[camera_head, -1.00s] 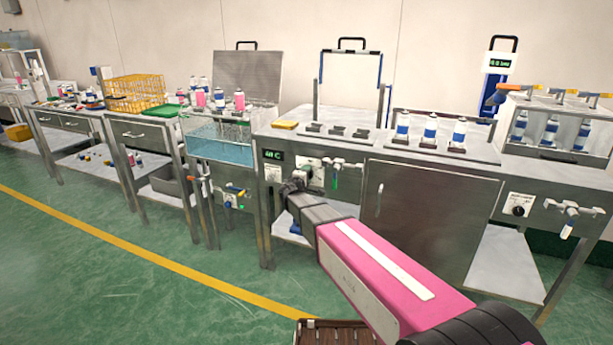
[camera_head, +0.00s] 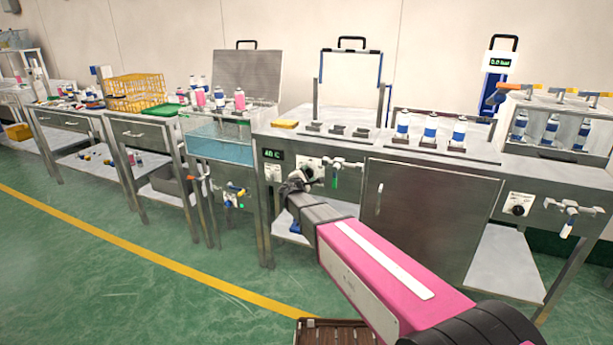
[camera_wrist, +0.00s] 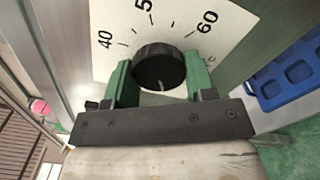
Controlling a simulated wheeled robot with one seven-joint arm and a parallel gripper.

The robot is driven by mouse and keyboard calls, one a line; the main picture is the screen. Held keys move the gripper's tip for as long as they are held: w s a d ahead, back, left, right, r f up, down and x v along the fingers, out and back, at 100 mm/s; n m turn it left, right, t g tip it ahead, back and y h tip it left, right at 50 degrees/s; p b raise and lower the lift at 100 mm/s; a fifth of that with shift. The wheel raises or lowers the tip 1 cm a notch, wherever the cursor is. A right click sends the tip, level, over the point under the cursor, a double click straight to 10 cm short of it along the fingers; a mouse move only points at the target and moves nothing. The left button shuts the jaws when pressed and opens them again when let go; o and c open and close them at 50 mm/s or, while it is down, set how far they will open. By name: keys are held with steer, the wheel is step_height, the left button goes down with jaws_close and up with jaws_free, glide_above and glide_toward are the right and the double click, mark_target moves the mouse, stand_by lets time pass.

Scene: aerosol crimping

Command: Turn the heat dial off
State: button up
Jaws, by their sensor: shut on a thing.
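The heat dial (camera_wrist: 158,66) is a round black knob on a white plate (camera_wrist: 112,22) marked 40, 50 and 60, in the wrist view. A pale mark on the knob points toward the bottom of that view, away from the numbers. My gripper (camera_wrist: 160,72) has its green fingers on the knob's two sides, shut on it. In the head view my gripper (camera_head: 298,181) is at the front panel of the middle bench, and it largely hides the dial. A small green-lit display (camera_head: 272,154) is left of the dial; its digits are hard to read.
A valve with a lever (camera_head: 340,163) sits close right of my gripper. A water bath (camera_head: 220,142) stands to the left. A steel cabinet door (camera_head: 427,215) fills the bench front to the right. A blue tray (camera_wrist: 290,75) shows at the wrist view's right.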

stand_by(0.3)
steer(key=o, duration=0.9)
steer(key=v, duration=1)
steer(key=shift+s+a, duration=0.15)
steer(key=shift+s, duration=0.25)
steer(key=s+d+f+m+g+h, duration=0.1)
steer(key=s+d+f+m+g, duration=0.25)
steer(key=d, duration=0.35)
steer(key=s+d+f+m+g, duration=0.3)
steer(key=d+m, duration=0.1)
steer(key=d, duration=0.4)
steer(key=s+d+f+m+g+h, duration=0.1)
steer(key=s+d+f+m+g, duration=0.25)
steer(key=d, duration=0.35)
steer(key=s+d+f+m+g+y, duration=0.1)
steer(key=s+m+g+y, duration=0.1)
steer(key=s+m, duration=0.1)
steer(key=s+d+f+m+g+y, duration=0.2)
steer(key=s+m+y, duration=0.1)
steer(key=s, duration=0.3)
steer(key=s+d+f+m+g+y, duration=0.1)
steer(key=s+d+m+g+y, duration=0.1)
steer(key=s, duration=0.3)
steer(key=shift+d+f+m+g+y, duration=0.2)
steer(key=shift+d+m+g+y, duration=0.05)
steer(key=shift+m+g+y, duration=0.3)
